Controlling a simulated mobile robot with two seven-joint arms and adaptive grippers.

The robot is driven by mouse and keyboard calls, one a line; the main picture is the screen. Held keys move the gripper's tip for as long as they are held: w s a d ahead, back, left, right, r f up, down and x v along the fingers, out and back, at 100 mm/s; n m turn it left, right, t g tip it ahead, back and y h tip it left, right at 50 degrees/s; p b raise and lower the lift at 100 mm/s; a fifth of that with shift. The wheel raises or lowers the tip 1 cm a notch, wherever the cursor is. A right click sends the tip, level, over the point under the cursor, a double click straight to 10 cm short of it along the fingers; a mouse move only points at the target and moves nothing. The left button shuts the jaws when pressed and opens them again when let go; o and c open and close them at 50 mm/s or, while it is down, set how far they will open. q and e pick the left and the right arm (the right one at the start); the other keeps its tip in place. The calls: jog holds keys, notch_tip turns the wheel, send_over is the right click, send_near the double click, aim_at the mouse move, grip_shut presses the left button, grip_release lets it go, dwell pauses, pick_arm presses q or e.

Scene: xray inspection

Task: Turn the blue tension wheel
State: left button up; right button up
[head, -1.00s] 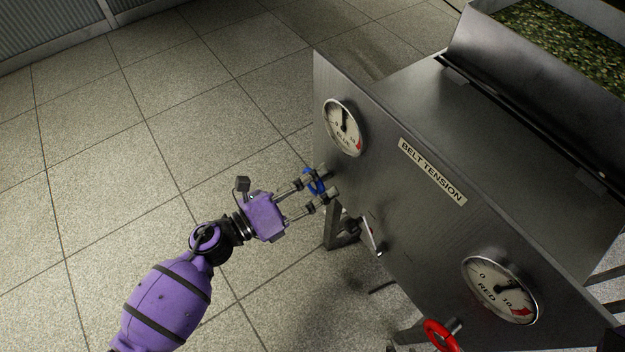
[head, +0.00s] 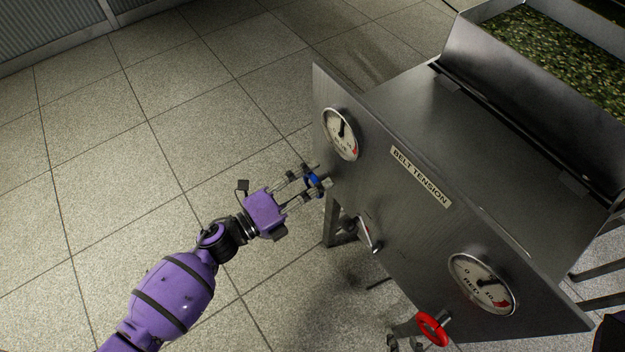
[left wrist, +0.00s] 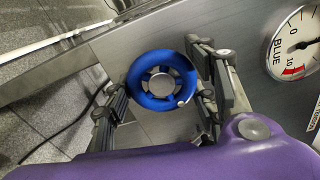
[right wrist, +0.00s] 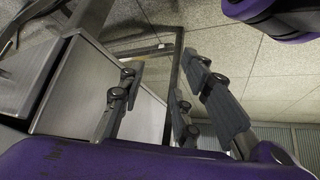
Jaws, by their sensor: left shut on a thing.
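The blue tension wheel (head: 312,180) stands out from the metal panel below the upper-left gauge. In the left wrist view the blue wheel (left wrist: 160,83) faces me, with a spoked hub and a small pale spot on its lower right rim. My left gripper (head: 322,176) is shut on it, one finger on each side of the rim. The blue gauge (left wrist: 293,45) is at the right of the left wrist view, and the same gauge (head: 340,134) shows in the head view with its needle near upright. My right gripper (right wrist: 158,95) is open, with nothing between its fingers.
The steel panel (head: 385,200) carries a BELT TENSION label (head: 420,177), a red gauge (head: 481,284) and a red wheel (head: 432,329). A small lever (head: 369,234) sticks out below the blue wheel. Tiled floor (head: 150,150) lies open to the left.

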pick_arm(q)
jog(key=shift+n+p, duration=0.4)
jog(key=shift+n, duration=0.5)
jog(key=shift+n+p, duration=0.45)
jog(key=shift+n, duration=0.65)
jog(key=shift+n+p, duration=0.35)
jog(key=shift+n, duration=0.65)
jog(key=shift+s+f, duration=0.1)
jog(key=o, duration=1.2)
jog(key=shift+c, duration=0.2)
